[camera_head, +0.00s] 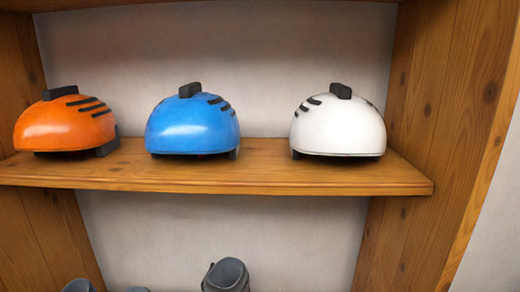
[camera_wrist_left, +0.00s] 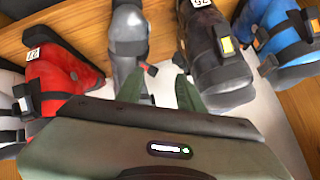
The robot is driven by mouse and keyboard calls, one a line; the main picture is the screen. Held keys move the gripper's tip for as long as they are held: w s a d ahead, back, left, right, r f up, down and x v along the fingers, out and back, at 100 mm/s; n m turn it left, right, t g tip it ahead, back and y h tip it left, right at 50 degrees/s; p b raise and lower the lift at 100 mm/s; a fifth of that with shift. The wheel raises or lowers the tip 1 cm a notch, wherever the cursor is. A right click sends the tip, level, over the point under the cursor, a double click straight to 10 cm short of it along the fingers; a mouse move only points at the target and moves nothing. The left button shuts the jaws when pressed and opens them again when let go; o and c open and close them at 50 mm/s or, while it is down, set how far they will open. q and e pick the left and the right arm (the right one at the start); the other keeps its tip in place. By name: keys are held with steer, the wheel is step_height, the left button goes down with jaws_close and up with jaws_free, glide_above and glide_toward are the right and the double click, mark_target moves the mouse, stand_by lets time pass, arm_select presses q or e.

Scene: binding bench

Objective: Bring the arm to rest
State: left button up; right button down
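My left gripper (camera_wrist_left: 156,88) shows in the left wrist view. Its two green fingers stand apart with a pale surface visible between them, and nothing is held. The fingers point toward a row of ski boots: a red one (camera_wrist_left: 62,80), a light grey one (camera_wrist_left: 128,35), a dark grey one (camera_wrist_left: 215,60) and a blue one (camera_wrist_left: 280,35). The light grey and dark grey boots lie just beyond the fingertips; I cannot tell whether any finger touches them. Neither of my grippers shows in the head view.
A wooden shelf (camera_head: 240,178) holds an orange helmet (camera_head: 62,125), a blue helmet (camera_head: 190,125) and a white helmet (camera_head: 338,128), with gaps between them. A wooden side panel (camera_head: 430,110) stands at right. Tops of boots, one dark grey (camera_head: 228,276), show below the shelf.

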arm_select(q)
steer(key=s+f+n+g, duration=0.3)
steer(key=s+f+g, duration=0.4)
steer(key=s, duration=0.7)
step_height(320, 180, down, 27)
steer(key=s, duration=0.2)
steer(key=s+a+f+g, duration=0.1)
steer(key=s+a+f, duration=0.1)
steer(key=s+f, duration=1.2)
steer(key=shift+s+a+f+h, duration=0.3)
steer(key=shift+s+f, duration=0.1)
steer(key=shift+s, duration=0.55)
